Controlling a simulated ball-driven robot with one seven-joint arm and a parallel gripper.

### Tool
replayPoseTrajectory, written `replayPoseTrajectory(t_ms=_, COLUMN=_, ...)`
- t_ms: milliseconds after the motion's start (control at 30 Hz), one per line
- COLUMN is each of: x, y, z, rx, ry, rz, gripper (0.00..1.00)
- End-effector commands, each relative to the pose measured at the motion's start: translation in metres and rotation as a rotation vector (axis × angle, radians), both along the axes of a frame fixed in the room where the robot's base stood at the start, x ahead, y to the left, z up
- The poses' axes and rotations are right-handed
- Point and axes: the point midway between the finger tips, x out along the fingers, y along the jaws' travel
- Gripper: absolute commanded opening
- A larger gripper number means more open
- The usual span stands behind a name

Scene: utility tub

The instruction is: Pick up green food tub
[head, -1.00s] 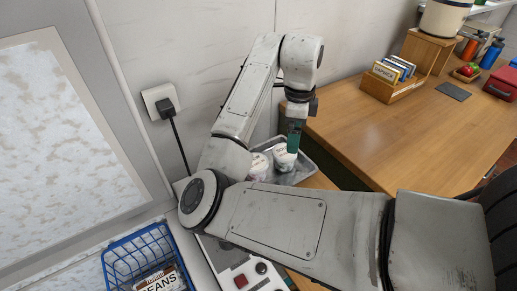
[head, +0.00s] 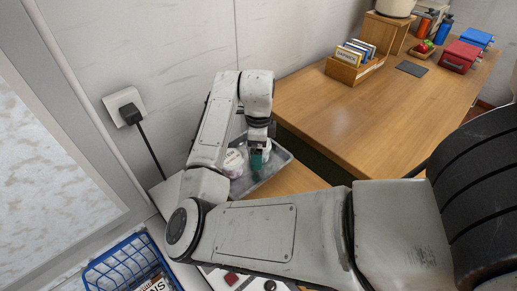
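A grey metal tray (head: 280,158) holds at least two pale tubs with printed lids. The left tub (head: 233,163) shows beside my arm. The other tub (head: 267,147) is mostly hidden behind my gripper. The tubs are small in view, and I cannot tell which one is the green food tub. My gripper (head: 257,162), with teal-green fingers, points down over the tray, in front of the right tub. I cannot tell whether it touches a tub or whether its fingers are apart.
A wooden desk (head: 380,115) stands to the right with a wooden card holder (head: 355,68) and a red box (head: 459,57). A blue wire basket (head: 122,266) is at the lower left. A plugged cable (head: 147,150) hangs on the wall left of my arm.

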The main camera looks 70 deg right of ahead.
Motion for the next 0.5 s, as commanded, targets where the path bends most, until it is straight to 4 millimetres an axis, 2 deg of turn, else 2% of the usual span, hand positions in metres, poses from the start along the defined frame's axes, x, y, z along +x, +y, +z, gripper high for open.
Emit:
replayPoseTrajectory(t_ms=300, x=0.0000, y=-0.0001, z=-0.0056, rx=-0.001, ry=-0.001, rz=-0.001, gripper=0.99)
replayPoseTrajectory(t_ms=500, x=0.0001, y=-0.0002, z=-0.0054, rx=-0.001, ry=-0.001, rz=0.000, gripper=0.80)
